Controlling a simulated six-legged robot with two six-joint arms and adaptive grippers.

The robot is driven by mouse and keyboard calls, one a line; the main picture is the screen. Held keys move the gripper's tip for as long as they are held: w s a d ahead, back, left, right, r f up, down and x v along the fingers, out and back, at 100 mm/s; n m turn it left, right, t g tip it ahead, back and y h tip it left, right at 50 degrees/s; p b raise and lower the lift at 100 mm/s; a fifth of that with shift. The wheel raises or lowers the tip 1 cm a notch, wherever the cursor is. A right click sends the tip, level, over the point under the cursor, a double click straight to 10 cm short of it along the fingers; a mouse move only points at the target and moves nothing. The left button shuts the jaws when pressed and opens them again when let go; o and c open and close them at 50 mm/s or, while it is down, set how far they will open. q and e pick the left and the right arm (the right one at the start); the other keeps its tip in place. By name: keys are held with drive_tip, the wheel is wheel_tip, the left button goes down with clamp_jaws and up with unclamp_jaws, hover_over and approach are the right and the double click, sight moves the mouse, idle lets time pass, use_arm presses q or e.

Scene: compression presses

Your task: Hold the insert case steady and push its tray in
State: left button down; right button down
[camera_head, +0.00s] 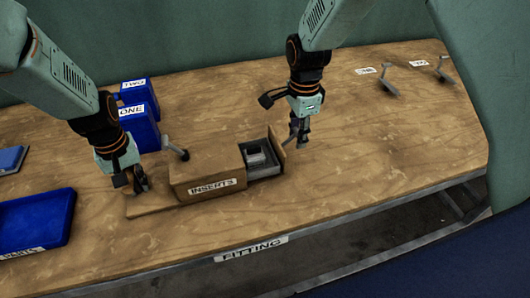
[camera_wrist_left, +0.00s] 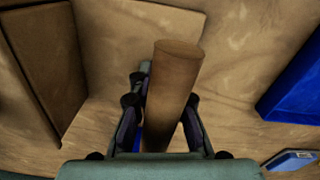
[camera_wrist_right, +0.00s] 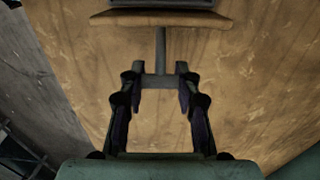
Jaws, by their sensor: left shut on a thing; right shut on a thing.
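The wooden insert case (camera_head: 207,174), labelled INSERTS, lies on the bench. Its tray (camera_head: 267,172) sticks out of the right end, with a grey piece (camera_head: 255,157) in it. My left gripper (camera_head: 140,184) is shut on the brown round post (camera_wrist_left: 174,85) on the case's base board, left of the case. My right gripper (camera_head: 300,135) is to the right of the tray's wooden front. It is shut on the tray's grey T-shaped handle (camera_wrist_right: 160,78), whose crossbar spans between the fingers in the right wrist view. The handle is mostly hidden in the head view.
Blue bins ONE (camera_head: 141,125) and TWO (camera_head: 134,90) stand behind the case. A blue PARTS tray (camera_head: 36,222) is at the left.

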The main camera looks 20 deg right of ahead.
use_arm(q)
drive_tip(key=shift+w, duration=0.1)
use_arm(e)
hover_over(265, 140)
drive_tip(key=s+a, duration=0.1)
drive_tip(key=s, duration=0.4)
drive_tip(key=shift+w+a, duration=0.1)
drive_tip(key=shift+a, duration=0.1)
idle(2.1)
drive_tip(key=c, duration=0.9)
unclamp_jaws()
drive_tip(key=shift+o, duration=0.2)
wheel_tip(265, 140, up, 12)
use_arm(q)
drive_tip(key=c, duration=1.2)
unclamp_jaws()
